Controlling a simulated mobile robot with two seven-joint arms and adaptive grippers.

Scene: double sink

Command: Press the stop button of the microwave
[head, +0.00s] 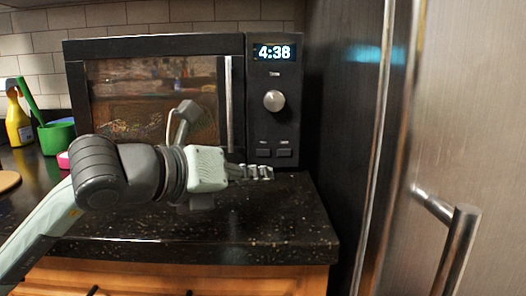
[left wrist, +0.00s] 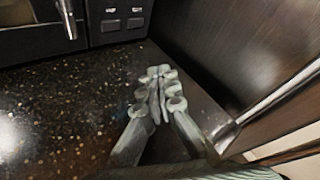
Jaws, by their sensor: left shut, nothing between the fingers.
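The black microwave (head: 150,48) stands on the counter with its door closed. Its control panel (head: 273,125) at the right has a lit clock reading 4:38 and a round silver knob (head: 274,101). Two small dark buttons (head: 275,152) sit low on the panel, and they also show in the left wrist view (left wrist: 122,23); their labels are too small to read. My left gripper (head: 268,173) is shut and empty, just below the buttons in the head view. In the left wrist view, its fingertips (left wrist: 158,72) are over the counter, apart from the panel. My right gripper is not in view.
The speckled black counter (head: 290,225) is clear in front of the microwave. A tall metallic fridge (head: 470,130) with a bar handle stands close on the right. A yellow spray bottle (head: 17,120) and green cup (head: 56,137) are at the far left.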

